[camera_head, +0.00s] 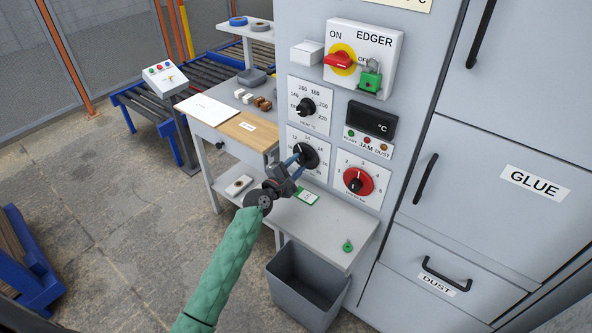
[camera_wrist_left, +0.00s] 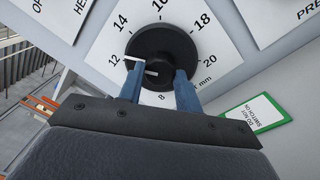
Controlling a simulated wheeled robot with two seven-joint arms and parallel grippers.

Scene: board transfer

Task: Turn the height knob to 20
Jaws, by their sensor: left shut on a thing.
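The height knob (camera_head: 309,155) is a black round knob on a white dial plate marked in mm, on the front of the grey machine. In the left wrist view the knob (camera_wrist_left: 163,50) sits between the two blue fingers of my left gripper (camera_wrist_left: 160,78), which is shut on it from both sides. White marks on the knob lie on its left side, toward the 12; the exact reading is unclear. The 20 (camera_wrist_left: 210,60) is on the right of the dial. My left gripper also shows in the head view (camera_head: 296,161). My right gripper is out of view.
Above is another black knob (camera_head: 306,106); at right is a red knob (camera_head: 356,183). A red EDGER switch (camera_head: 340,61) with a green padlock (camera_head: 370,80) is higher up. A grey shelf (camera_head: 318,235) and a bin (camera_head: 306,285) are below. A green-edged card (camera_wrist_left: 252,115) lies close by.

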